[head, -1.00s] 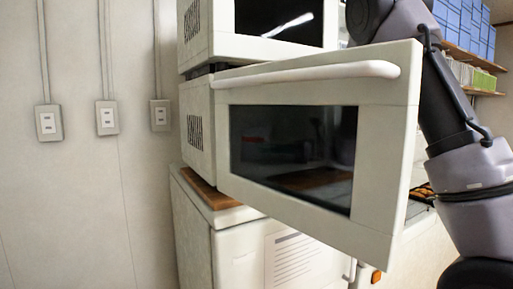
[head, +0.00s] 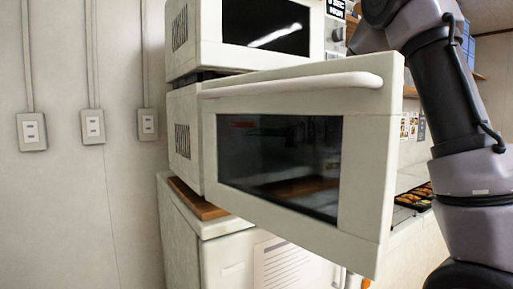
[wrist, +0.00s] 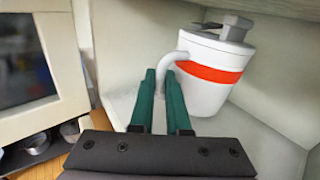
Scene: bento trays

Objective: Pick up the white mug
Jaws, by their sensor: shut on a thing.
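The white mug (wrist: 206,92) has an orange band and stands in a pale-walled corner in the wrist view. Its curved handle points left toward my gripper (wrist: 160,72). The two green fingers are shut on the handle, one on either side of it. The mug looks upright. A small grey piece (wrist: 230,27) sits at its rim; I cannot tell what it is.
Another microwave (head: 230,58) is stacked above. A tray of food (head: 415,195) lies on the counter behind. In the wrist view, metal bowls (wrist: 38,143) show at lower left.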

